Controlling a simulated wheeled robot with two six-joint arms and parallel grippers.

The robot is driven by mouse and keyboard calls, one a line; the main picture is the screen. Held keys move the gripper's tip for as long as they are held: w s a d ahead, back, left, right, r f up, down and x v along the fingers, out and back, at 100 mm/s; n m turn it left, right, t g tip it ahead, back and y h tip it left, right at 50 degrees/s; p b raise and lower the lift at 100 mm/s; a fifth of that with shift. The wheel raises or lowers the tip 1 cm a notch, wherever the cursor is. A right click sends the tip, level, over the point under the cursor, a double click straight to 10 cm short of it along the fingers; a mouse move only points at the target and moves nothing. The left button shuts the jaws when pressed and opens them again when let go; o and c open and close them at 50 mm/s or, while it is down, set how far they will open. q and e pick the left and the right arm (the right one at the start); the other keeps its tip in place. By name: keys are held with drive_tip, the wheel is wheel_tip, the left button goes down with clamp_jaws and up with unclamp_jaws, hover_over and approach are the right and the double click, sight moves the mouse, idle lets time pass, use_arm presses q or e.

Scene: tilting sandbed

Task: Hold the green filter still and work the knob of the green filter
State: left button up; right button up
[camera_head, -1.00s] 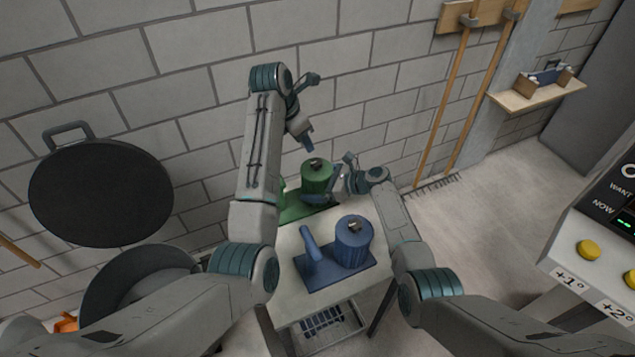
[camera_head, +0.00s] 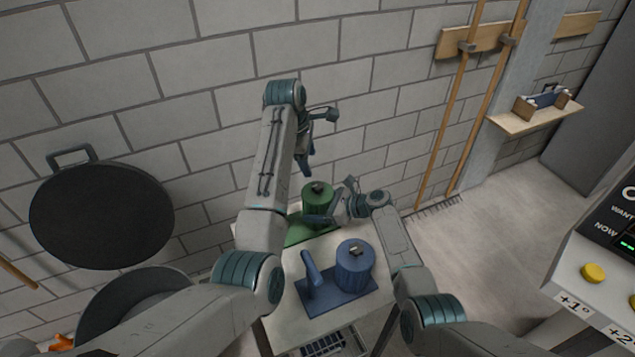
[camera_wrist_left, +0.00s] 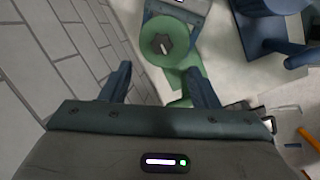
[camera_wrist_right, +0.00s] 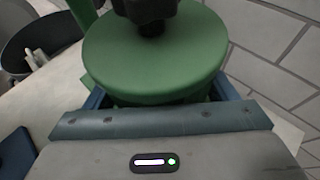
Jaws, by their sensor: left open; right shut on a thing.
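The green filter (camera_head: 318,204) is a green canister with a dark knob (camera_head: 318,187) on its lid, standing on a green base at the back of the small table. My right gripper (camera_head: 322,217) is shut on the canister's side; in the right wrist view the green filter (camera_wrist_right: 155,60) fills the space between the fingers, the knob (camera_wrist_right: 148,12) above. My left gripper (camera_head: 307,172) is open and empty, above and slightly left of the knob. In the left wrist view the filter's lid and knob (camera_wrist_left: 165,45) lie beyond the open fingers (camera_wrist_left: 160,85).
A blue canister (camera_head: 354,268) on a blue base with a handle stands in front on the same table (camera_head: 322,325). A brick wall is close behind. A large round dark lid (camera_head: 100,205) and a pot are at left; a console with yellow buttons (camera_head: 593,273) is at right.

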sight(317, 185)
use_arm(q)
drive_tip(key=f+m+y, duration=0.1)
drive_tip(key=f+m, duration=0.2)
drive_tip(key=m, duration=0.4)
drive_tip(key=d+f+m+g, duration=0.1)
drive_tip(key=f+m, duration=0.2)
drive_tip(key=m, duration=0.3)
drive_tip(key=w+d+f+m+y, duration=0.1)
drive_tip(key=f+m, duration=0.2)
drive_tip(key=m, duration=0.4)
drive_tip(key=shift+w+d+f+m+y, duration=0.1)
drive_tip(key=shift+d+f+m+y, duration=0.1)
drive_tip(key=shift+f+m+y, duration=0.1)
drive_tip(key=c, duration=1)
drive_tip(key=shift+o, duration=0.2)
